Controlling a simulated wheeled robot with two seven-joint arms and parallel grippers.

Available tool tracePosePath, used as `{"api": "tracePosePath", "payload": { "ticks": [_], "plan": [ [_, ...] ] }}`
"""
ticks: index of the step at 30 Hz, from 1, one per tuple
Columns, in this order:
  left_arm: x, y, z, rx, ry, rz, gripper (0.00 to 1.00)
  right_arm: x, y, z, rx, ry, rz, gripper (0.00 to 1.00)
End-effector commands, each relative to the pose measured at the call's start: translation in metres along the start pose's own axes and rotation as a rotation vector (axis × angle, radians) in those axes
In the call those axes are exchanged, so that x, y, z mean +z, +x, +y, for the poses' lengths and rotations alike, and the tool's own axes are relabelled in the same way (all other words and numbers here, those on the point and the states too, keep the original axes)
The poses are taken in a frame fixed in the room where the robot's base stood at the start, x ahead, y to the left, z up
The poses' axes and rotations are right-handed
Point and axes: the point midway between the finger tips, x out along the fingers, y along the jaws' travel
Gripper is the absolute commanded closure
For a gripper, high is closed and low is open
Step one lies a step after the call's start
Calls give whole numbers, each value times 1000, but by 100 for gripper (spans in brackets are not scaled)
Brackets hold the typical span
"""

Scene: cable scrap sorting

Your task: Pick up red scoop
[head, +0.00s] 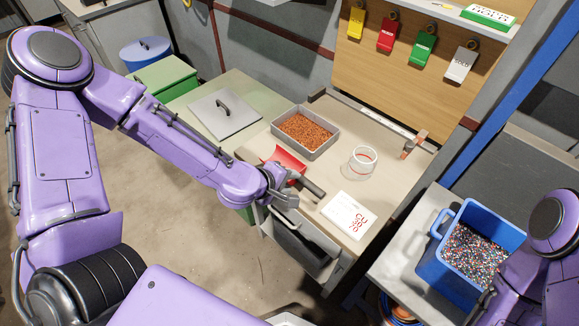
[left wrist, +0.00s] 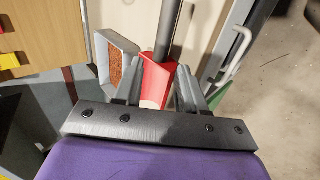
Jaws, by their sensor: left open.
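The red scoop (head: 289,160) lies on the workbench beside the tray of copper granules, its dark handle pointing toward the lower right. My left gripper (head: 284,198) is next to the scoop, at the bench's front edge, and partly covers it. In the left wrist view the two fingers (left wrist: 158,82) are apart, with the red scoop (left wrist: 157,76) showing between them and its dark handle running up the picture. I cannot tell whether the fingers touch it. My right arm shows at the lower right; its gripper is not visible.
A grey tray of copper granules (head: 329,148), a clear jar (head: 360,163) and a white card (head: 345,214) are on the bench (head: 398,186). A square lid (head: 225,113) lies left. A blue bin of mixed granules (head: 441,254) stands right. Coloured tags hang on the back board.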

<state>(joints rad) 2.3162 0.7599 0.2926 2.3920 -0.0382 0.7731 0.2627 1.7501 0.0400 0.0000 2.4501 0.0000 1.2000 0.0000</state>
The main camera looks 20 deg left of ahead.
Motion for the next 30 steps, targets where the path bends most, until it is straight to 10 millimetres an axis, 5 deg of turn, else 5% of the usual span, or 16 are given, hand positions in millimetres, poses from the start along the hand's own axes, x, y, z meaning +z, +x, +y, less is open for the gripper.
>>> {"api": "tracePosePath", "payload": {
  "ticks": [15,23,27,30],
  "plan": [
    [1,79,-5,-7,2,4,60,-1,-2,0,0,0,0,57],
    [1,86,-4,-5,2,3,60,-1,-2,0,0,0,0,57],
    [1,85,-4,-5,2,3,99,-1,-2,0,0,0,0,57],
    [1,85,-4,-4,2,4,100,-1,-2,0,0,0,0,57]
  ]
}}
